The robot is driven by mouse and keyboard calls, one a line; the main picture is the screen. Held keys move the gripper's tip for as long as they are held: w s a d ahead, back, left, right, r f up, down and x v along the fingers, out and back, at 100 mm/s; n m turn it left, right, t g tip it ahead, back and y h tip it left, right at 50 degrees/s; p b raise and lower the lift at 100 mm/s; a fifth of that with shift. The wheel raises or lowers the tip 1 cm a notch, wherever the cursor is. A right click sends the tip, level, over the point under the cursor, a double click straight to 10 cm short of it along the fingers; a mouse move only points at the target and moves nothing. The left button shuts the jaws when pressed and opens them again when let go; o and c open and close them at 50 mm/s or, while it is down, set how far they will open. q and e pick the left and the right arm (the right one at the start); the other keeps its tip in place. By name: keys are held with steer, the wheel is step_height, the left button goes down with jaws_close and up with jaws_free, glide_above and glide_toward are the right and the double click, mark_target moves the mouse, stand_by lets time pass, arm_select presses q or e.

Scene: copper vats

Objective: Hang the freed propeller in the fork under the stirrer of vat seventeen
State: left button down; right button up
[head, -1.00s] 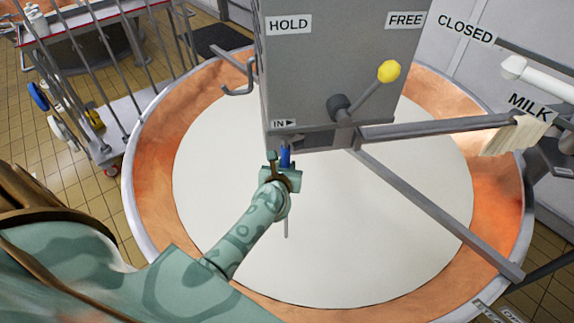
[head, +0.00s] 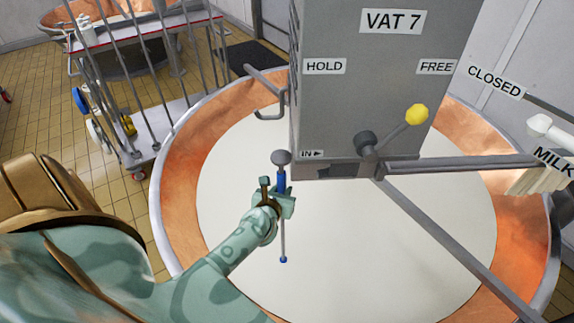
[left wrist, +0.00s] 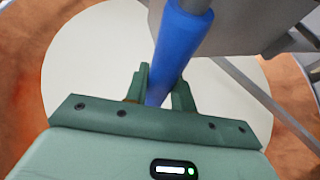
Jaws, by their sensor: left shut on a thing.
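My left gripper (head: 279,200) is shut on a blue-handled rod (head: 281,183) and holds it upright over the white milk. The rod has a grey round knob on top and a thin grey shaft with a blue tip below. The blue handle (left wrist: 178,50) stands between the fingers in the left wrist view. The knob is just left of the lower left corner of a grey stirrer housing (head: 380,90), which is labelled VAT 7, not seventeen. No propeller or fork can be made out. My right gripper is not in view.
The copper vat (head: 185,180) of milk (head: 380,250) lies below. Grey bars (head: 465,255) cross the vat at right. A grey hook (head: 270,112) sticks out left. A barred trolley (head: 140,125) stands beyond.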

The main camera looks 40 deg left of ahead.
arm_select(q)
steer(key=shift+r, duration=0.15)
steer(key=shift+s+a+r+p, duration=0.2)
steer(key=shift+a+r+p, duration=0.05)
steer(key=shift+r+p, duration=0.35)
steer(key=shift+s+a+r+p, duration=0.25)
steer(key=shift+r+p, duration=0.2)
steer(key=shift+p, duration=0.2)
step_height(320, 180, up, 5)
steer(key=s+a+p, duration=0.2)
steer(key=p, duration=0.3)
steer(key=shift+s+a+r+p, duration=0.15)
steer(key=shift+a+r+p, duration=0.05)
steer(key=shift+a+p, duration=0.2)
steer(key=s+r+p, duration=0.3)
steer(key=r+p, duration=0.2)
steer(key=r, duration=0.5)
steer(key=shift+s+a+p, duration=0.25)
steer(key=shift+a+p, duration=0.15)
steer(key=shift+a, duration=0.05)
